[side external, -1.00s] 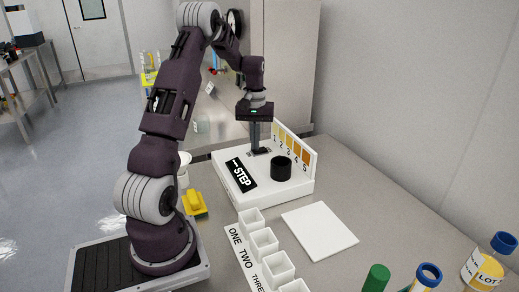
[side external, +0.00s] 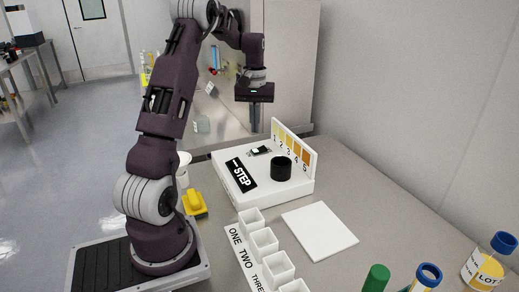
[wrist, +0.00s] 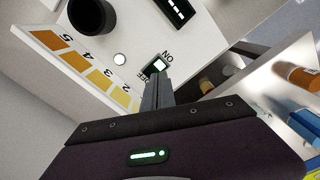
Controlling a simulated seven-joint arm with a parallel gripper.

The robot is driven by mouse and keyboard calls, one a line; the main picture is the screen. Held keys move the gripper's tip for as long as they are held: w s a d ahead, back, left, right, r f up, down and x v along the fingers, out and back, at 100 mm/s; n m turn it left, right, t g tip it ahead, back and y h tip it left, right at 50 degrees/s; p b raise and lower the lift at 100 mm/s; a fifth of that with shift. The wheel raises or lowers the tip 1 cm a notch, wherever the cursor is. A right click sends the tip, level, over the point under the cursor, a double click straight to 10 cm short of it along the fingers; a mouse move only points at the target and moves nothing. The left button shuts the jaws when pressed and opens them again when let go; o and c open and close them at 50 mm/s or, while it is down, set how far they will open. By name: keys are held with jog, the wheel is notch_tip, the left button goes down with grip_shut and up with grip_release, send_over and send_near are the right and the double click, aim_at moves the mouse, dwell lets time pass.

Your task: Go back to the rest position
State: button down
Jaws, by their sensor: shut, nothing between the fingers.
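My gripper (side external: 254,130) is shut and empty. It hangs upright in the air above the back of the white box (side external: 235,192), clear of it. In the wrist view its closed fingers (wrist: 157,92) point toward the box. The box carries a small switch (side external: 259,151) with a pale lit part; the wrist view shows this switch (wrist: 155,67) with ON and OFF lettering beside it. A black round knob or cup (side external: 281,169) and a black STEP panel (side external: 241,175) are also on the box.
A colour chart (side external: 294,148) numbered 1 to 5 stands along the box's right edge. In front are a white plate (side external: 320,230), labelled white cups (side external: 264,243) and capped containers (side external: 427,277). A yellow object (side external: 195,203) lies left of the box. The air around my gripper looks clear.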

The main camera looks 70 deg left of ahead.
jog(key=shift+r, duration=0.3)
